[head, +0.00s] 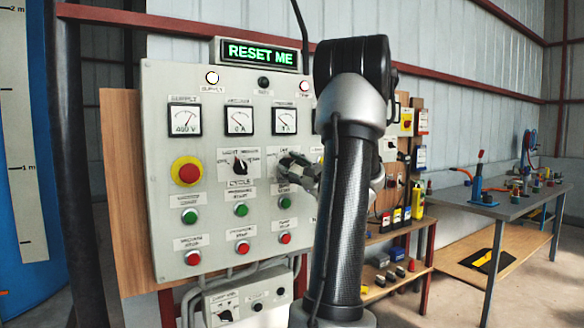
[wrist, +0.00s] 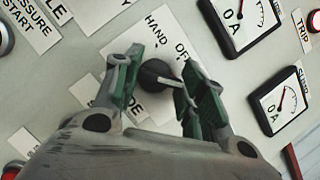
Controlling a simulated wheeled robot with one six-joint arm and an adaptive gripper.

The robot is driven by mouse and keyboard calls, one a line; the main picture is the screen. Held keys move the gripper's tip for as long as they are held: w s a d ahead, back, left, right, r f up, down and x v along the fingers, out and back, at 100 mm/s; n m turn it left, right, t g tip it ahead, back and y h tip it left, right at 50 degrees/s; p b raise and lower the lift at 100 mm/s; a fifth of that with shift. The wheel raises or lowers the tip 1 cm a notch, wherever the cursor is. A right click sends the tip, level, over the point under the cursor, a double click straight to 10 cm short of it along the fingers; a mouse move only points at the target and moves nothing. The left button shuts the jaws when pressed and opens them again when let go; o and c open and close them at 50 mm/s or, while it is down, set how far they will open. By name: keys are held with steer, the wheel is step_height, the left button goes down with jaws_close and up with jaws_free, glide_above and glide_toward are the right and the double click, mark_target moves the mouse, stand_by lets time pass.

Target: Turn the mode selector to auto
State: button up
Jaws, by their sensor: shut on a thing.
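The mode selector is a black rotary knob (wrist: 153,77) on a white plate with "HAND" and "OF…" readable in the wrist view. The end of a label reading "DE" shows below it. An "AUTO" mark is not readable; the fingers cover part of the plate. My gripper (wrist: 165,82) has its green-padded fingers on either side of the knob's grip bar, shut on it. In the head view my gripper (head: 300,172) is at the grey panel (head: 215,255), and it and my arm hide the knob.
A cycle selector (head: 240,165), a red emergency button (head: 187,171) and green and red push buttons are to the left. Gauges (head: 239,121) are above. A lit "RESET ME" sign (head: 260,54) tops the panel. A grey workbench (head: 500,200) stands at the right.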

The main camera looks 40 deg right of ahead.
stand_by(0.3)
steer(key=o, duration=1)
steer(key=shift+o, duration=0.2)
steer(key=v, duration=1.2)
steer(key=shift+f, duration=0.1)
